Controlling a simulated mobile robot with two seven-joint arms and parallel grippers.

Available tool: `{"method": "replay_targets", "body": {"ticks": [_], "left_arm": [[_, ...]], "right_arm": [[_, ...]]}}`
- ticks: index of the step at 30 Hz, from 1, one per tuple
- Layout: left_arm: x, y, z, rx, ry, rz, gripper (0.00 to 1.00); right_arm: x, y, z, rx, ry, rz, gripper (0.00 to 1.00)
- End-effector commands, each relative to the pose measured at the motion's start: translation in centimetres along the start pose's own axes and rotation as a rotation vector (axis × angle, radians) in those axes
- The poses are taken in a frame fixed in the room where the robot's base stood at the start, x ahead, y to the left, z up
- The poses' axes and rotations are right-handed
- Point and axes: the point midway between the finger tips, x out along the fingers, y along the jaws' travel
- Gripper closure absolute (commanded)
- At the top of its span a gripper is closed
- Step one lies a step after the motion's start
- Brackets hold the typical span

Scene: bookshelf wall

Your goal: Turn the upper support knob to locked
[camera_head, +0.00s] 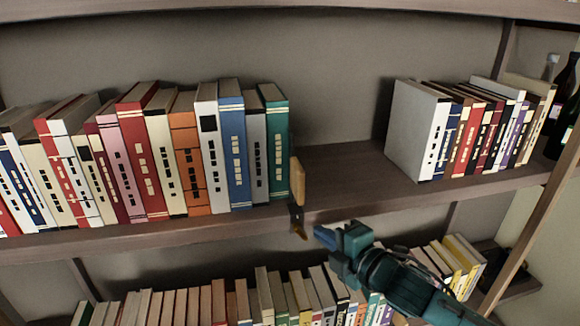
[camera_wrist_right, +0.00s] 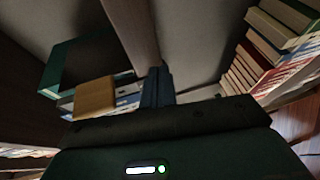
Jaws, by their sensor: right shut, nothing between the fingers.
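A small dark knob with an orange tip (camera_head: 298,220) sits at the front edge of the upper shelf (camera_head: 350,203). It is just below an upright wooden support block (camera_head: 297,182) that stands against the right end of the left book row. The knob's exact turn angle is too small to tell. My right gripper (camera_head: 330,238), teal, is shut and empty, just right of and slightly below the knob, apart from it. In the right wrist view the shut fingers (camera_wrist_right: 157,88) are near the middle, with the wooden block (camera_wrist_right: 95,97) to their left. My left gripper is not in view.
A green book (camera_head: 274,143) ends the left row beside the block. A second row with a large white book (camera_head: 412,130) stands at the right. The shelf between is clear. A lower shelf holds more books (camera_head: 200,302). Dark bottles (camera_head: 566,100) stand at the far right.

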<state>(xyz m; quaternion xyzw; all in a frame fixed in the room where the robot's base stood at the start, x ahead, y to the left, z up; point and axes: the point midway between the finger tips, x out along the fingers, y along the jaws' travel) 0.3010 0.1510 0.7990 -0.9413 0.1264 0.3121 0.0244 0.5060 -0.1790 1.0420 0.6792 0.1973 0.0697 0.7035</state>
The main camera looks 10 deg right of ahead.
Motion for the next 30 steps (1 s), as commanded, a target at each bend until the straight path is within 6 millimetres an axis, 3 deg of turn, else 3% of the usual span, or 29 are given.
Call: {"method": "replay_targets", "body": {"ticks": [30], "left_arm": [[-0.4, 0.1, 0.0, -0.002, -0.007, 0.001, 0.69]], "right_arm": [[0.6, 0.1, -1.5, -0.001, 0.000, 0.000, 1.00]]}}
